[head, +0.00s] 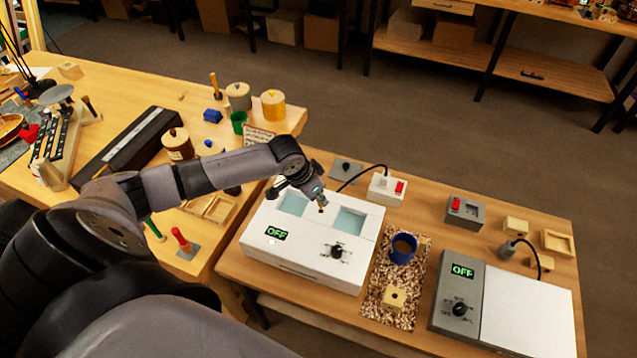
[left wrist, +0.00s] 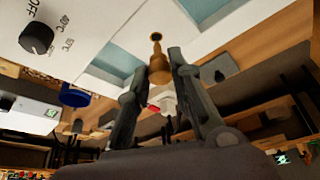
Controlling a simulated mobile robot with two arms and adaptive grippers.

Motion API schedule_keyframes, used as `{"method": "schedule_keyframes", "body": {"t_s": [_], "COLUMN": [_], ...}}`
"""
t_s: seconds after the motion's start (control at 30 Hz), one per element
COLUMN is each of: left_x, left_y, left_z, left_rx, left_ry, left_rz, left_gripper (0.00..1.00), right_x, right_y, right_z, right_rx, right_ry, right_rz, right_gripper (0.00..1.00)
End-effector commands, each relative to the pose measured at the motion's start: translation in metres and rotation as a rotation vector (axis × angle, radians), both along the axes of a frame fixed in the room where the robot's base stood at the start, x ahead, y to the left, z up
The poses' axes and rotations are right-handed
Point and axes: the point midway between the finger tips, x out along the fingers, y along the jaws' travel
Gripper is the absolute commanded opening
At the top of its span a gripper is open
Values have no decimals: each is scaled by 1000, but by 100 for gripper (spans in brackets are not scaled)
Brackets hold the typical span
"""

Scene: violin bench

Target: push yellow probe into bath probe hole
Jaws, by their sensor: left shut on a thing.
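The white bath (head: 310,246) stands on the right-hand bench, with a green OFF display, a black dial and two pale blue openings in its top. My left gripper (head: 318,196) is over the bath top, between the two openings. It is shut on the yellow probe (head: 321,210), a small brownish-yellow piece with a narrow dark-ended tip. In the left wrist view the probe (left wrist: 158,68) sits between both fingers, its tip projecting toward the bath top (left wrist: 125,45). I cannot make out the probe hole or whether the tip touches the bath. My right gripper is not in view.
A grey-and-white device (head: 505,305) stands farther right.

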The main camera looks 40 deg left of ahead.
Motion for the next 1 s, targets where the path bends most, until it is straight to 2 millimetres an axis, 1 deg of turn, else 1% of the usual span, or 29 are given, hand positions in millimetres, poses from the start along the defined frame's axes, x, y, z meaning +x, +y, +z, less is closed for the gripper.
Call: {"method": "schedule_keyframes", "body": {"t_s": [0.37,0.7,1.0], "left_x": [0,0,0], "left_y": [0,0,0], "left_z": [0,1,0], "left_rx": [0,0,0], "left_ry": [0,1,0], "left_rz": [0,0,0], "left_gripper": [0,0,0], "right_x": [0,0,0], "right_y": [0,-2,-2], "right_z": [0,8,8], "right_rx": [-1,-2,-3], "right_ry": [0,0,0], "right_rz": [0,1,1], "right_gripper": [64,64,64]}}
